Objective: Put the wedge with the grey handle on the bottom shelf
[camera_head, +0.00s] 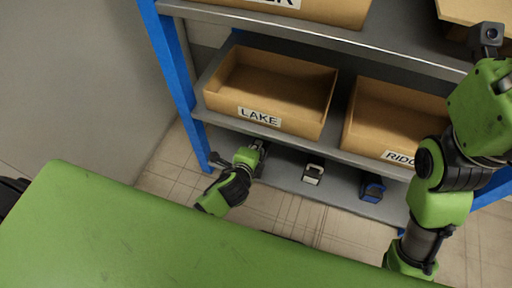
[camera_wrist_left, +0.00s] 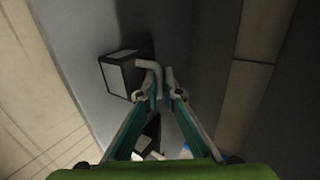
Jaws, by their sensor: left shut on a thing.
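My left gripper (camera_head: 257,150) reaches in at the left end of the bottom shelf (camera_head: 288,178), below the LAKE crate. In the left wrist view its two fingers (camera_wrist_left: 159,96) are closed on the grey handle of a dark wedge (camera_wrist_left: 119,74) with a light grey face. The wedge is at or just above the grey shelf surface; I cannot tell if it touches. In the head view the gripper mostly hides it. My right arm stands at the right, but its gripper is out of view.
A wedge with a whitish handle (camera_head: 313,174) and a blue wedge (camera_head: 372,188) stand further right on the bottom shelf. The LAKE crate (camera_head: 222,101) and another crate (camera_head: 374,147) sit on the shelf above. A blue post (camera_head: 177,75) stands close left of my gripper.

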